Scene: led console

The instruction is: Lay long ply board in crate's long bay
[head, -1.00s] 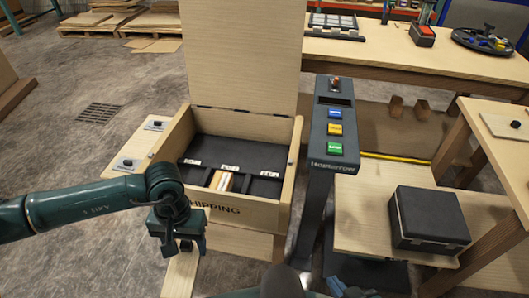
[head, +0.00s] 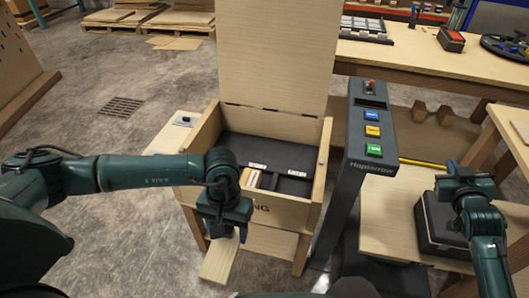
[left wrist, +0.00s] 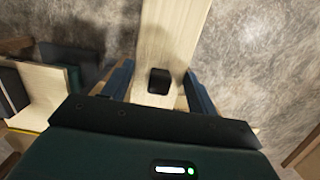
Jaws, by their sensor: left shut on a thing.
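The long ply board (head: 221,260) is pale wood and hangs in front of the crate, low and outside it. My left gripper (head: 229,230) is shut on it near its upper end. In the left wrist view the board (left wrist: 172,35) runs away between the fingers (left wrist: 158,88), with a dark block on it. The open crate (head: 322,180) has its lid upright and a black insert (head: 275,150) with labelled bays. A light wooden piece lies in one front bay; my arm hides the crate's left part. My right gripper (head: 462,172) is by the black box; its jaws are unclear.
A dark console post (head: 362,150) with blue, yellow and green buttons stands close to the crate's right. A black box (head: 435,228) sits on a low wooden shelf at right. A workbench (head: 430,62) stands behind. Open concrete floor lies to the left.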

